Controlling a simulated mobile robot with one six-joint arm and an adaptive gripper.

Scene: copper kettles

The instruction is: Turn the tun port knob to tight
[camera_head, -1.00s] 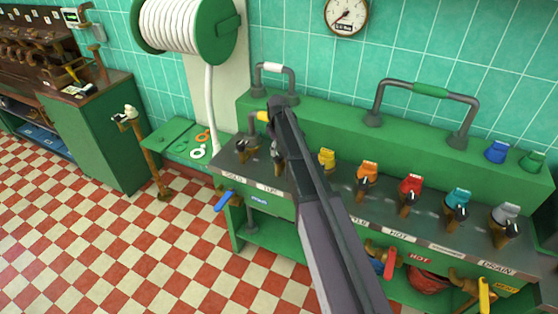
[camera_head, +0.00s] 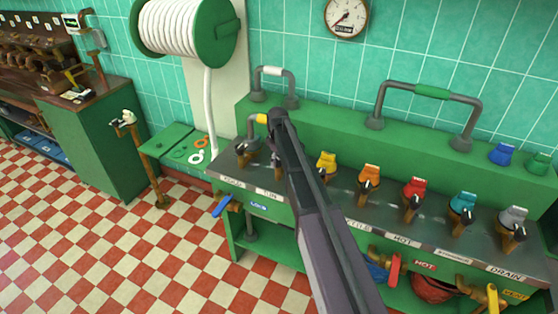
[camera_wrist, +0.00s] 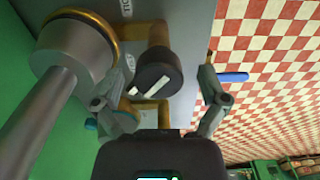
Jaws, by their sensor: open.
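The tun port knob (camera_wrist: 158,72) is a dark round knob with a white pointer, on a brass fitting, in the wrist view. Its pointer lies slanted, nearly crosswise. My gripper (camera_wrist: 160,98) is open, with one finger on each side of the knob and visible gaps between. I see no contact. In the camera_head view, my arm reaches over the bench to the "TUN" label (camera_head: 270,193) at the left end, and it largely hides the tun knob and the fingertips. A small dial label near the knob is too blurred to read.
A grey cylinder (camera_wrist: 72,55) with a brass ring and thick bar stands close left of the knob in the wrist view. A row of coloured-topped knobs, including a red one (camera_head: 412,192), runs right along the bench. A blue lever (camera_head: 222,206) sticks out at the front left.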

